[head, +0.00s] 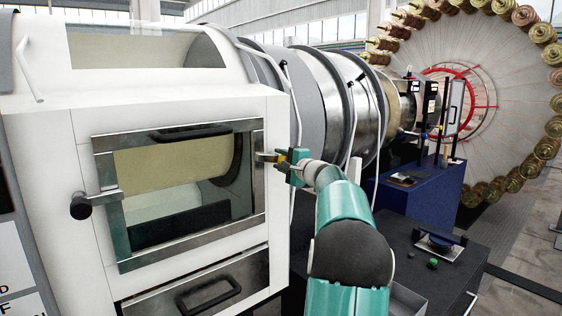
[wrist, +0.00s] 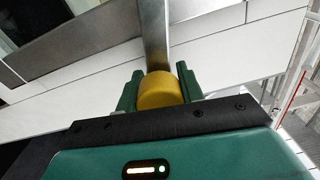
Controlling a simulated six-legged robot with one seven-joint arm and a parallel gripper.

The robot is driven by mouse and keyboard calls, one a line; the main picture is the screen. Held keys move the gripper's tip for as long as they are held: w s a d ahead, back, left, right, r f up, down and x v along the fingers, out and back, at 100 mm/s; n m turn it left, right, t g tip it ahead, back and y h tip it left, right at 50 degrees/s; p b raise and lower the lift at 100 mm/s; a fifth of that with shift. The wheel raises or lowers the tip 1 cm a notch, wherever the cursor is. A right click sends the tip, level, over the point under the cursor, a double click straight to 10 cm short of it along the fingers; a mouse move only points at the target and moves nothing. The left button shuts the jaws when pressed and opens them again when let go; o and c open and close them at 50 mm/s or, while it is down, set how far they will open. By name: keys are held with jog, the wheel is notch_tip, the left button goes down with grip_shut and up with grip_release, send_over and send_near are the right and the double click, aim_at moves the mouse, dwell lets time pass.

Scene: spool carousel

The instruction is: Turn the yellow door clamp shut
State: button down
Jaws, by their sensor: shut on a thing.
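The yellow door clamp (wrist: 158,90) shows in the wrist view as a rounded yellow knob on a flat metal bar (wrist: 153,35). My gripper (wrist: 160,88) is shut on the yellow knob, with one green finger on each side of it. In the head view my gripper (head: 281,166) is at the right edge of the metal-framed window door (head: 190,265). A little yellow of the clamp shows between the fingers there, and most of it is hidden. The window door lies flat in the white machine front.
A black round knob (head: 81,206) on a metal lever is at the door's left edge. A lower drawer front (head: 240,265) has a black handle. A dark bench (head: 420,262) with small fixtures stands right of my arm. A large spool wheel (head: 500,60) stands behind.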

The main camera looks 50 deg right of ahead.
jog(key=shift+n, duration=1.3)
jog(key=shift+s, duration=0.1)
jog(key=c, duration=0.9)
grip_release()
jog(key=v, duration=1.3)
jog(key=shift+s, duration=0.4)
